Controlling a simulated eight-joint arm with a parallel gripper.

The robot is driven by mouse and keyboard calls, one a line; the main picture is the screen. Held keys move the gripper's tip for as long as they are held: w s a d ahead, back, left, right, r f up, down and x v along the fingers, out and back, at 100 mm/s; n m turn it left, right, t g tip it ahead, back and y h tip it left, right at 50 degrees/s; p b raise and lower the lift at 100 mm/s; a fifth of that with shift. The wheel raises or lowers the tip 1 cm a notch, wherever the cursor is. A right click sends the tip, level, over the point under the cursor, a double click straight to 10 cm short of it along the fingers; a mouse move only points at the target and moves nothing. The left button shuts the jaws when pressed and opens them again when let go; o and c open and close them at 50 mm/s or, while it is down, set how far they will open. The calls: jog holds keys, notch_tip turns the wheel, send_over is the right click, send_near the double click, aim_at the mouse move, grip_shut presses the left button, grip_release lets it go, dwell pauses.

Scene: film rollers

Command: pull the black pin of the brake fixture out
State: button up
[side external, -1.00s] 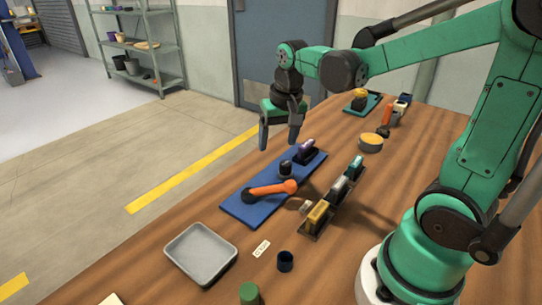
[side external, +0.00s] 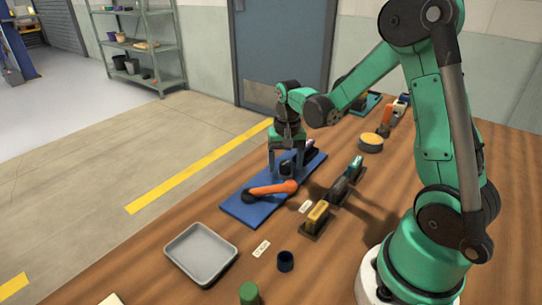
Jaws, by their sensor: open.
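The brake fixture is a blue plate (side external: 238,208) on the wooden table, with an orange lever (side external: 272,188) lying across its near part. A short black pin (side external: 286,168) stands on the plate behind the lever. A dark block with a purple top (side external: 309,144) sits at the plate's far end, partly hidden by my gripper. My gripper (side external: 285,163) points down over the plate, its two fingers apart. The black pin shows between the fingertips. I cannot tell whether either finger touches it.
A yellow block on a dark base (side external: 317,217) and other fixtures line the plate's right side. A yellow-topped round tin (side external: 370,141) stands farther back.

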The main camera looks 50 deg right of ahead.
jog(key=shift+c, duration=0.2)
grip_shut()
